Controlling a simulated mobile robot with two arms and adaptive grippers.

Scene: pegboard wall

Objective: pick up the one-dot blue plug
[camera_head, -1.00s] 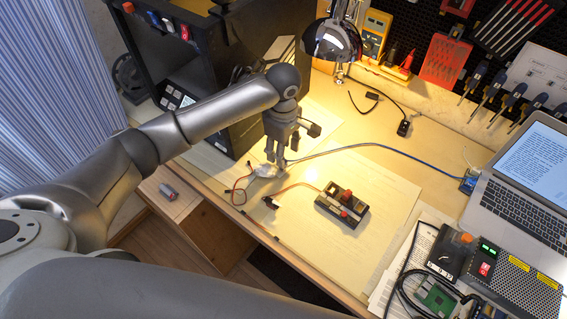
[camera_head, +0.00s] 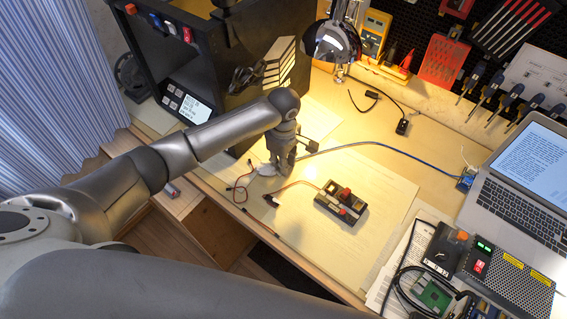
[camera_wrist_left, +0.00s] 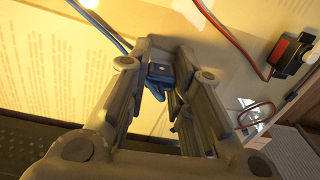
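The blue plug (camera_wrist_left: 160,71), with a small light dot on its dark end face, lies between the fingers of my left gripper (camera_wrist_left: 163,68) in the left wrist view. The fingers stand apart on either side of it, and I see no clear grip on it. In the head view my left gripper (camera_head: 280,170) points down at the wooden table, and the plug is hidden by it. A blue cable (camera_head: 375,143) runs from there towards the laptop. My right gripper is not in view.
A black device with red knobs (camera_head: 341,202) lies right of my left gripper, with a red wire and black connector (camera_head: 271,200) nearby. The laptop (camera_head: 520,180) and power supply (camera_head: 508,280) are at right.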

